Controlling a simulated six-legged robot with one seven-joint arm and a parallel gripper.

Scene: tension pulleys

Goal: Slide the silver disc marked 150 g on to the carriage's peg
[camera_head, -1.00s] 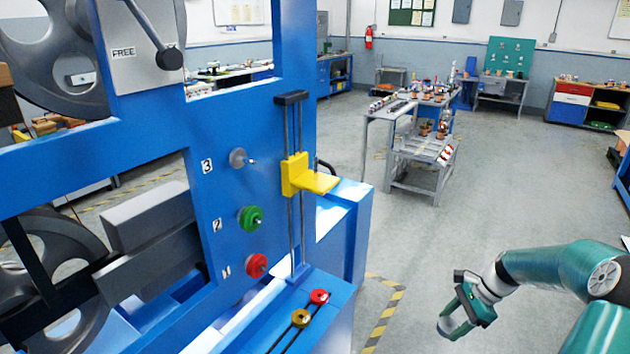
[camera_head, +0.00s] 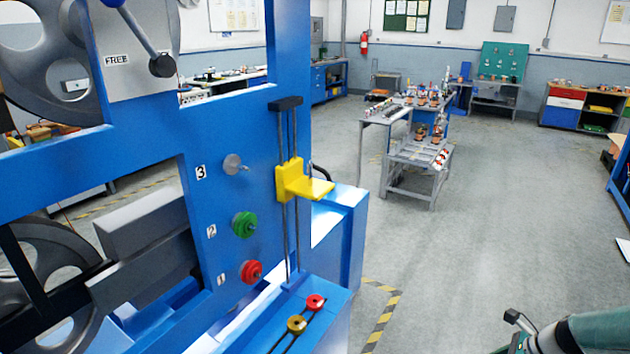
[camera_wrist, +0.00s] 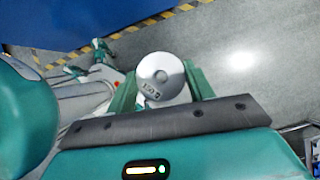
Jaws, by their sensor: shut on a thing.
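The silver disc (camera_wrist: 160,78), with "150" markings on its face, is between the two green fingers of my gripper (camera_wrist: 162,84) in the wrist view. The gripper is shut on the disc and holds it above the floor. The yellow carriage (camera_head: 291,182) sits on two dark vertical rods of the blue frame in the head view. In the head view only a part of my arm shows at the lower right, far from the carriage; the gripper's fingers are out of frame there.
The blue frame (camera_head: 255,125) carries a silver round piece (camera_head: 232,164) by label 3, a green disc (camera_head: 244,225) by 2 and a red disc (camera_head: 251,272) by 1. Small red and gold knobs sit on the ledge below. Open floor (camera_head: 480,240) lies right of the frame.

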